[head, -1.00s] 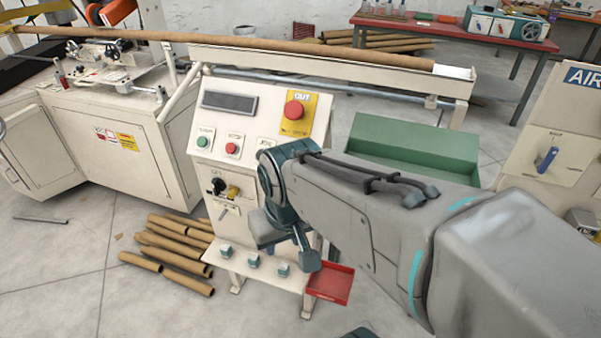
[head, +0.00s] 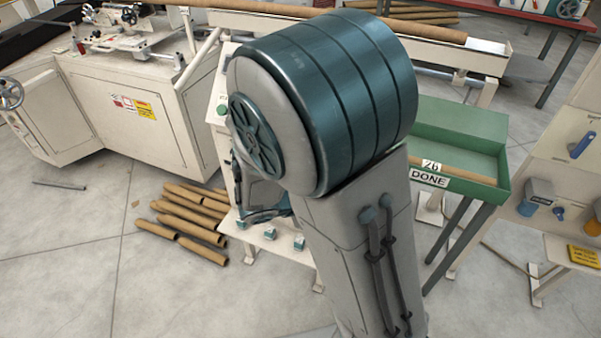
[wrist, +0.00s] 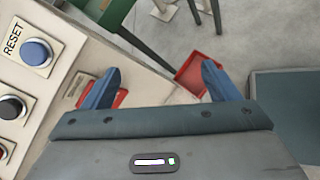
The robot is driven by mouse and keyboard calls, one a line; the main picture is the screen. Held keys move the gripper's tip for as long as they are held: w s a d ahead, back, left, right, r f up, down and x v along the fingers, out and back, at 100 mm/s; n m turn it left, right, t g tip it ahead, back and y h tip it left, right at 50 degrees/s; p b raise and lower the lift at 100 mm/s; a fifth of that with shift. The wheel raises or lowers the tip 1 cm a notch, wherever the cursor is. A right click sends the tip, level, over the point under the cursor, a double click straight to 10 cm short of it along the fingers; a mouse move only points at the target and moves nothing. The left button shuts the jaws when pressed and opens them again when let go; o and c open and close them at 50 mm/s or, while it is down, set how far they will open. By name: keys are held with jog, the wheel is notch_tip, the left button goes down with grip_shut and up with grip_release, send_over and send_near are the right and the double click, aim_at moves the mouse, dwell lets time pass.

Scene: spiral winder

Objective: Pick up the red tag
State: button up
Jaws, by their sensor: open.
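A small red flat piece (wrist: 121,98), which looks like the red tag, lies at the cream panel beside a small label in the wrist view. My left finger partly covers it, so its full shape is hidden. In the head view my raised arm hides the tag and most of the control cabinet.
A blue RESET button (wrist: 36,52) and other controls sit left in the wrist view. A red tray (wrist: 193,75) shows beyond the right finger. In the head view, brown tubes (head: 190,215) lie on the floor and a green DONE bin (head: 480,125) stands right.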

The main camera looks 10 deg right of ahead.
jog(key=w+a+f+n+t+y, duration=0.1)
jog(key=w+a+f+n+t, duration=0.2)
jog(key=w+a+n+t, duration=0.55)
jog(key=w+d+f+n+g+b, duration=0.1)
jog(key=w+d+f+n, duration=0.1)
jog(key=w+d+f, duration=0.3)
jog(key=w+d, duration=0.2)
jog(key=shift+w+n+g, duration=0.35)
jog(key=shift+w, duration=0.05)
jog(key=shift+d, duration=0.1)
jog(key=c, duration=1.1)
